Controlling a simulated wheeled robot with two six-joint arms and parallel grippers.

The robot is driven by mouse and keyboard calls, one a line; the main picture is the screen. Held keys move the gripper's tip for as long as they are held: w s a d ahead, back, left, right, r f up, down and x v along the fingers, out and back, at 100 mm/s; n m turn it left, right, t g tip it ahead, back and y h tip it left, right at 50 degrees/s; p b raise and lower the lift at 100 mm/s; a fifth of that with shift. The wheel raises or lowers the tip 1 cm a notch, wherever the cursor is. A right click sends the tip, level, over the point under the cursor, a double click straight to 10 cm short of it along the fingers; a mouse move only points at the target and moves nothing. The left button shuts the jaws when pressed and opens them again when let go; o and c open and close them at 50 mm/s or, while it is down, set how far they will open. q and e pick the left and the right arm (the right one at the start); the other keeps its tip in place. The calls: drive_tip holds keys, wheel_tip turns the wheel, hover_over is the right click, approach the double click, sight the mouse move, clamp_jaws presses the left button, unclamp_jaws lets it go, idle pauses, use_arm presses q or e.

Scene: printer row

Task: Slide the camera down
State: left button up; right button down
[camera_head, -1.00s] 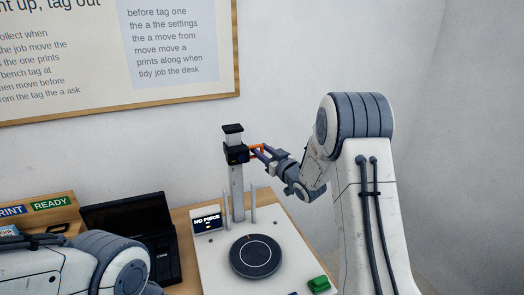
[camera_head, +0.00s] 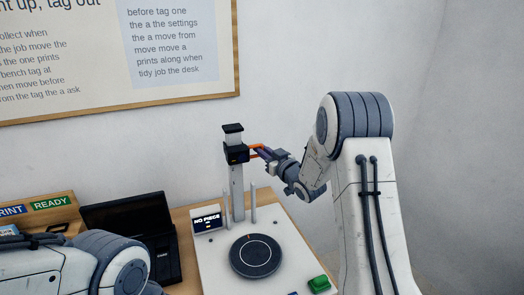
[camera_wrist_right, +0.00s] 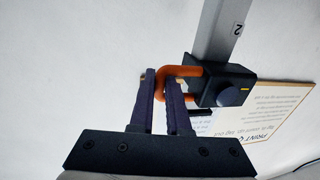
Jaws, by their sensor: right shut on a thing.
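The camera (camera_head: 236,154) is a black block on a pale upright post (camera_head: 237,190), close to the post's top. It has an orange handle (camera_head: 256,147) on its right side. My right gripper (camera_head: 257,151) is shut on this handle. In the right wrist view, the two dark fingers of the right gripper (camera_wrist_right: 165,84) close on the orange loop handle (camera_wrist_right: 182,72), and the black camera block (camera_wrist_right: 226,87) sits on the grey post (camera_wrist_right: 218,32), which bears a "2" mark. My left gripper is out of view; only part of my left arm shows.
Below the camera, a white base (camera_head: 211,262) carries a dark round turntable (camera_head: 255,256), two thin pale rods, a "NO PIECE" display (camera_head: 207,222) and a green button (camera_head: 319,284). A black laptop-like device (camera_head: 126,218) stands to the left. A framed sign (camera_head: 176,45) hangs behind.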

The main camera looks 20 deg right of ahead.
idle(0.7)
wheel_tip(320, 180, down, 12)
drive_tip(key=b, duration=1)
drive_tip(key=shift+r, duration=0.2)
drive_tip(key=c, duration=0.9)
unclamp_jaws()
drive_tip(key=shift+s+f, duration=0.1)
drive_tip(key=shift+a, duration=0.1)
drive_tip(key=v, duration=0.3)
drive_tip(key=b+v, duration=0.1)
drive_tip(key=v, duration=0.6)
drive_tip(key=shift+s+r, duration=0.15)
drive_tip(key=shift+r, duration=0.1)
